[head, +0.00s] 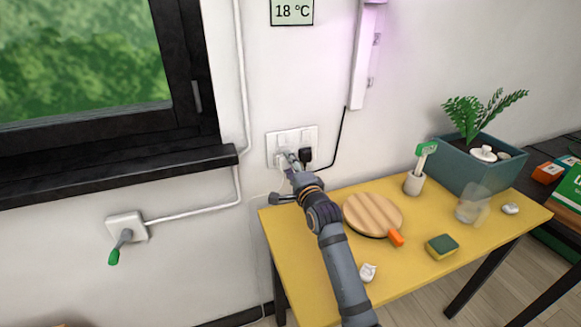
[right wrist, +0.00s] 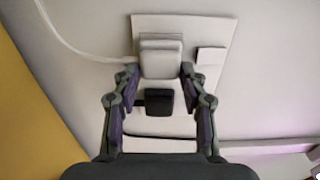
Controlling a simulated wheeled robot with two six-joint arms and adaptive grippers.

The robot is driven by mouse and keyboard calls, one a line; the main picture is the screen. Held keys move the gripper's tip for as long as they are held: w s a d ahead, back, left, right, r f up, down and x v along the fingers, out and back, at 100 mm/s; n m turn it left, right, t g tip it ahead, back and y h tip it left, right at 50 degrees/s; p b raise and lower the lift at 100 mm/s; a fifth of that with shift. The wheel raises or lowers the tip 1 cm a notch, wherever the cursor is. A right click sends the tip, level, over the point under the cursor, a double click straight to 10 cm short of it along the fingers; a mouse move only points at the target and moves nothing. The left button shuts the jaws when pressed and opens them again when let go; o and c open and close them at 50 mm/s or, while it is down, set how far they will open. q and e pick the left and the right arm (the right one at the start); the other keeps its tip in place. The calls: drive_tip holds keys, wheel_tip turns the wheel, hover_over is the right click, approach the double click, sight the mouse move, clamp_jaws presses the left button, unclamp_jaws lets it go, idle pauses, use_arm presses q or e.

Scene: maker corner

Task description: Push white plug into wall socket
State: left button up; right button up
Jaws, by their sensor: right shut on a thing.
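The wall socket plate (head: 311,133) is white, with switches along its top, and is fixed to the wall behind the yellow table. It also fills the upper middle of the right wrist view (right wrist: 222,30). The white plug (right wrist: 161,58) sits between the fingertips of my right gripper (right wrist: 160,78), which is shut on it. In the head view my right gripper (head: 291,161) is at the left half of the plate and mostly hides the plug. The plug is at the plate's face; I cannot tell whether it is fully in. My left gripper is not in view.
A black plug (head: 306,155) with a black cord sits right beside the white plug. The yellow table (head: 430,274) below holds a round wooden board (head: 373,212), a sponge (head: 442,246), a cup with a brush (head: 413,184) and a planter (head: 460,167). A lever box (head: 121,225) is left.

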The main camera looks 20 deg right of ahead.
idle(0.4)
drive_tip(key=shift+p, duration=0.45)
idle(0.6)
drive_tip(key=shift+p, duration=0.4)
drive_tip(key=shift+r, duration=0.1)
idle(0.5)
drive_tip(key=shift+p, duration=0.4)
drive_tip(key=shift+w, duration=0.55)
